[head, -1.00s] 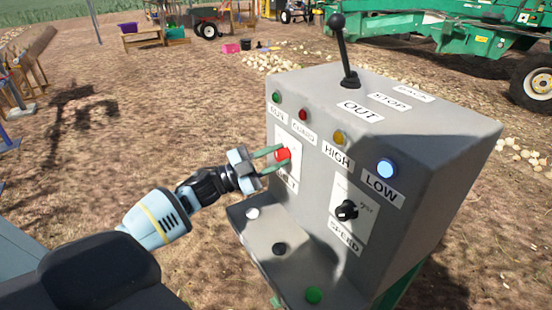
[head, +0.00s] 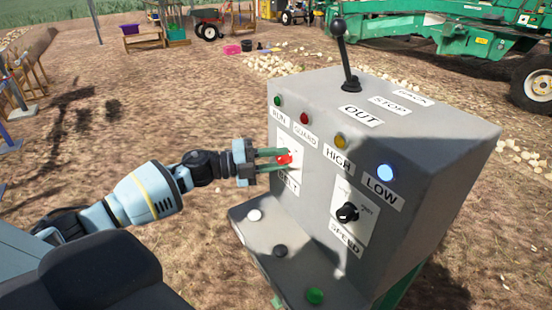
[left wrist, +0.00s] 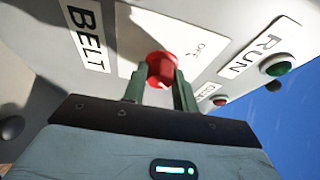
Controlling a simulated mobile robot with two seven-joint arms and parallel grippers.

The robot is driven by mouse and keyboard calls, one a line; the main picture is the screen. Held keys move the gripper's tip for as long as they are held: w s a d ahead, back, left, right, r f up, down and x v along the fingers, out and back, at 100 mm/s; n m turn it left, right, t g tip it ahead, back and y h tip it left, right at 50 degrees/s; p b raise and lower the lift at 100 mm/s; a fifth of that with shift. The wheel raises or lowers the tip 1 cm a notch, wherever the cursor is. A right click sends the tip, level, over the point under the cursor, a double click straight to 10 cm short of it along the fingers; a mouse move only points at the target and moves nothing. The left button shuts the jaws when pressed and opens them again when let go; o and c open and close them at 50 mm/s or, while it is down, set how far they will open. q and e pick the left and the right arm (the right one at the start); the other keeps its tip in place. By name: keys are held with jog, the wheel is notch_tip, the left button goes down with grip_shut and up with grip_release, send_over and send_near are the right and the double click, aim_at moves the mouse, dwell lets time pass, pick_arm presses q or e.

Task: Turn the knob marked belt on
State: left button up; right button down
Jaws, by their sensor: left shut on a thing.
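The red belt knob (head: 284,159) is on a white plate on the front of the grey control box (head: 440,150), above the BELT label (head: 288,182). My left gripper (head: 272,159) has its green fingers shut on the knob from the left. The rest of the plate's marking is hard to read. My right gripper is not in view.
The black speed knob (head: 347,212) is right of the belt knob. A black lever (head: 343,52) stands on top. A ledge with white, black and green buttons (head: 314,295) juts out below. The RUN (head: 277,100) and GUARD lamps look dark; the LOW lamp (head: 386,172) glows blue-white.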

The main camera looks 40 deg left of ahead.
pick_arm(q)
jog(key=shift+m, duration=0.3)
dwell(0.4)
jog(key=o, duration=1)
jog(key=shift+s+a+f, duration=0.15)
jog(key=shift+s+a, duration=0.25)
jog(key=shift+a, duration=0.05)
jog(key=shift+r+b+v, duration=0.1)
jog(key=shift+b+v, duration=0.1)
jog(key=shift+v, duration=1.5)
jog(key=shift+r+b+v, duration=0.15)
jog(key=shift+b+v, duration=0.05)
jog(key=shift+v, duration=1.45)
